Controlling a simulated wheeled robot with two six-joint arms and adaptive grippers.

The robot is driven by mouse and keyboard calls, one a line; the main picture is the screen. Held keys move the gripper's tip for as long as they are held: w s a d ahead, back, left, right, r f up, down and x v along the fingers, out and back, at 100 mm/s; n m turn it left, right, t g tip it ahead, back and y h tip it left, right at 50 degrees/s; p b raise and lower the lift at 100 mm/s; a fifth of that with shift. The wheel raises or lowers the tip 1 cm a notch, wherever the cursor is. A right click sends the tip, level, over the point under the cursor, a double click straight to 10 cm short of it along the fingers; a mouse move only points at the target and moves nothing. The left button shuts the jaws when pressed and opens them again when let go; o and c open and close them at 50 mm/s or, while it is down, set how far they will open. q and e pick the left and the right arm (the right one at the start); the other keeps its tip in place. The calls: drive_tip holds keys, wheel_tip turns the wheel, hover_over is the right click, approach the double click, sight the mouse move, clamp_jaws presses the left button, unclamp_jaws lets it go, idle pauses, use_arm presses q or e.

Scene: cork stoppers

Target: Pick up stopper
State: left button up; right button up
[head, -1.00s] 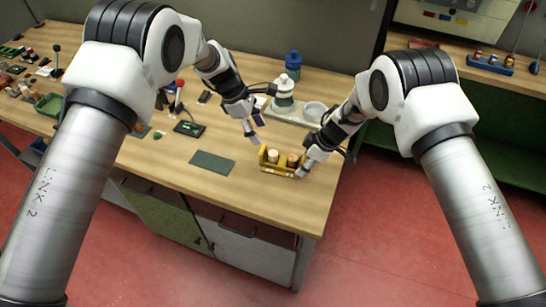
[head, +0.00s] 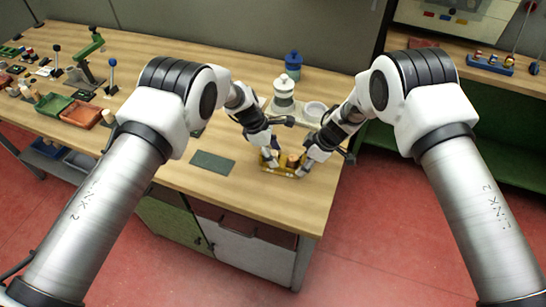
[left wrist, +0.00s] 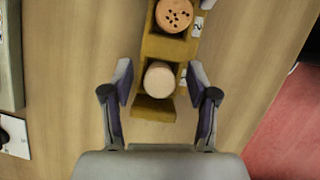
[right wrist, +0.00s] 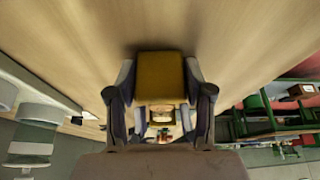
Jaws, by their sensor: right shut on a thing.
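A yellow rack (head: 281,172) stands on the bench and holds two stoppers. In the left wrist view, a plain pale stopper (left wrist: 160,80) sits in the near part of the rack (left wrist: 167,46), and a browner stopper with dark holes (left wrist: 174,14) sits farther along. My left gripper (left wrist: 160,72) is open, its fingers on either side of the pale stopper with gaps. In the head view the left gripper (head: 270,157) is at the rack's left part. My right gripper (right wrist: 160,78) is shut on the rack's end (right wrist: 160,66); the head view shows it at the right end.
A dark green mat (head: 212,162) lies left of the rack. Trays and small tools crowd the far left. The bench's front right is clear.

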sight(274, 153)
use_arm(q)
drive_tip(key=c, duration=0.6)
use_arm(e)
drive_tip(key=shift+s+f, duration=0.1)
use_arm(q)
drive_tip(key=shift+o, duration=0.2)
drive_tip(key=shift+r, duration=0.1)
wheel_tip(274, 153, up, 10)
drive_tip(key=shift+f, duration=0.1)
use_arm(e)
drive_tip(key=o, duration=1.4)
use_arm(q)
drive_tip(key=shift+f, duration=0.1)
use_arm(e)
drive_tip(key=w+v, duration=0.1)
drive_tip(key=v, duration=1.1)
drive_tip(key=shift+s, duration=0.4)
